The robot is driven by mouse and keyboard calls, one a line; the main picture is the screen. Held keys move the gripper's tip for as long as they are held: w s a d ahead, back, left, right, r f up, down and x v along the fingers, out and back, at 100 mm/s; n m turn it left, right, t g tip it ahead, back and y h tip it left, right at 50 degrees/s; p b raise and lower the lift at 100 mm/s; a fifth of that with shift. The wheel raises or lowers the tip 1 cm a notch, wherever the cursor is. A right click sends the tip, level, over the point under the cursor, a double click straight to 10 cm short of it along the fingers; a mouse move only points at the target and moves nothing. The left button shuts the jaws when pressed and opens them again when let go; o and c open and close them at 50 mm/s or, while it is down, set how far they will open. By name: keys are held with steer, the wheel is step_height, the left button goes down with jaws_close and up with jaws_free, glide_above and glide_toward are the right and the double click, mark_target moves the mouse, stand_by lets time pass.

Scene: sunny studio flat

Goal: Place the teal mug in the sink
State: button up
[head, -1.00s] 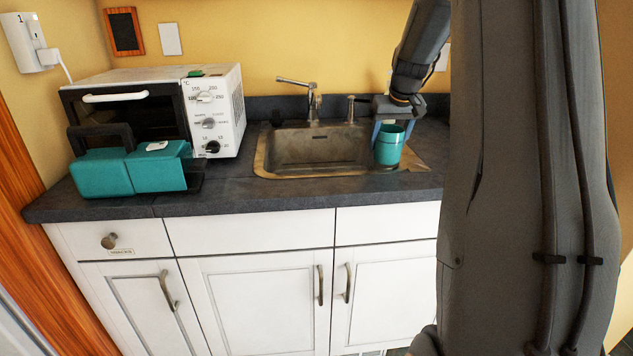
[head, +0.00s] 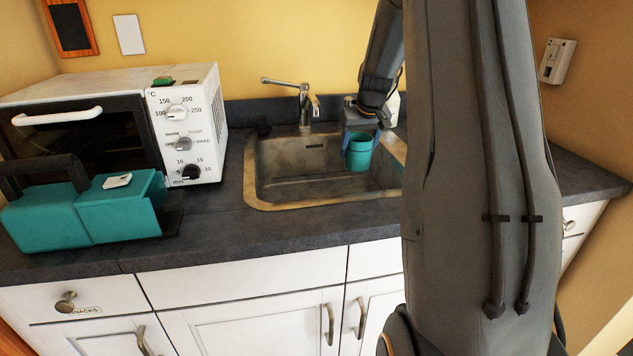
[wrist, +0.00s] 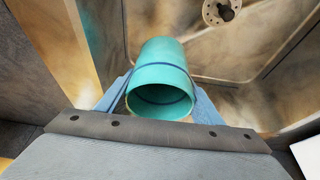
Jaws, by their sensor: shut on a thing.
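The teal mug (head: 359,156) is held by my gripper (head: 361,140) over the right part of the sink (head: 262,178). In the wrist view the teal mug (wrist: 163,72) sits between the two blue fingers of my gripper (wrist: 160,92), its open end facing the camera. The metal sink basin (wrist: 225,50) and its round drain (wrist: 222,12) show beyond it. I cannot tell whether the mug's base touches the basin floor. No handle is visible.
A white toaster oven (head: 205,125) stands left on the dark counter (head: 215,235). A teal and black box-like object (head: 120,210) is in front of it. A faucet (head: 304,105) rises behind the sink.

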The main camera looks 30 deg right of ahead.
mark_target(356, 170)
step_height(356, 170, down, 8)
steer(key=shift+r+p, duration=0.2)
steer(key=shift+p, duration=0.15)
steer(key=w+a+p, duration=0.1)
steer(key=a, duration=0.3)
steer(key=w+a+p, duration=0.1)
steer(key=a, duration=0.3)
steer(key=w+a+p, duration=0.1)
steer(key=a, duration=0.3)
steer(key=shift+w+a+f, duration=0.25)
steer(key=shift+a, duration=0.05)
steer(key=shift+f+p, duration=0.35)
steer(key=shift+d+f, duration=0.1)
steer(key=shift+f, duration=0.35)
steer(key=shift+f, duration=0.2)
